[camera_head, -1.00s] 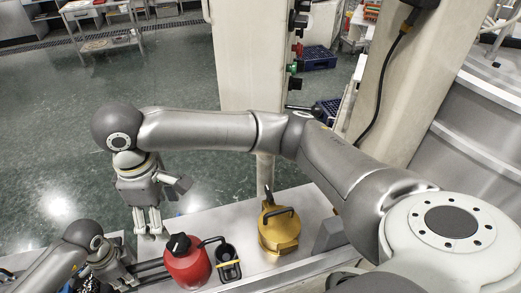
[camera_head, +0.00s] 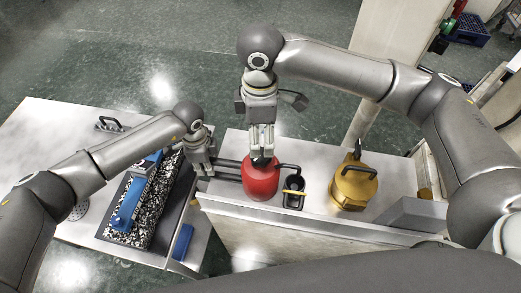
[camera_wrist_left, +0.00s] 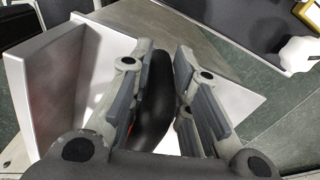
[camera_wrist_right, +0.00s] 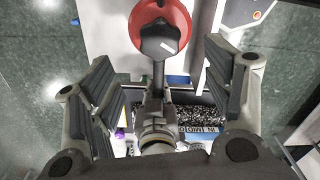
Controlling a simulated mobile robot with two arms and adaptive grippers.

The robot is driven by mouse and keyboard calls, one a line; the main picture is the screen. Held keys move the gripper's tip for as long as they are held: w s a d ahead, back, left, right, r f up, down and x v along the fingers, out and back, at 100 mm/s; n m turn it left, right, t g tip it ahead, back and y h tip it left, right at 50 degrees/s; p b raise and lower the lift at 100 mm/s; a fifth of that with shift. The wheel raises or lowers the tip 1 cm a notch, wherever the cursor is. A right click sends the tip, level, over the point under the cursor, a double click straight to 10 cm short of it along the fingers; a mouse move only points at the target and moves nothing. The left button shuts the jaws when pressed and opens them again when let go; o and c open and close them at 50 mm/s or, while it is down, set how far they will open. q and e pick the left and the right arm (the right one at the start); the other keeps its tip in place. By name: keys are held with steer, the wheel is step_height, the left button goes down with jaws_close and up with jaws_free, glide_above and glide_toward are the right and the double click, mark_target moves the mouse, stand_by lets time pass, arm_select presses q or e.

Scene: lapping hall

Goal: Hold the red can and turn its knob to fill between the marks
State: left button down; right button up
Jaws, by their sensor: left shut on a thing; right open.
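The red can (camera_head: 261,182) stands upright on the light bench, its spout pointing right. My left gripper (camera_head: 222,171) is shut on the can's black handle, which runs between its fingers in the left wrist view (camera_wrist_left: 154,92). My right gripper (camera_head: 262,152) points down over the can's top, open. In the right wrist view the black knob (camera_wrist_right: 160,40) on the can (camera_wrist_right: 178,12) has a white line and lies beyond the spread fingers, with nothing between them. A small black cup (camera_head: 294,184) with a yellow band stands under the spout. Its fill level and marks cannot be made out.
A gold can (camera_head: 352,190) stands right of the cup, with a grey block (camera_head: 414,213) beyond it. At left, a lower table (camera_head: 40,130) holds a speckled plate (camera_head: 164,205) with a blue tool (camera_head: 128,205). A bench edge runs close in front of the cans.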

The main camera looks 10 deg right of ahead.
mark_target(261, 158)
step_height(261, 158, down, 8)
steer(key=shift+f, duration=0.15)
stand_by(0.3)
steer(key=c, duration=1)
steer(key=shift+m, duration=0.3)
steer(key=shift+m, duration=2.6)
steer(key=o, duration=1)
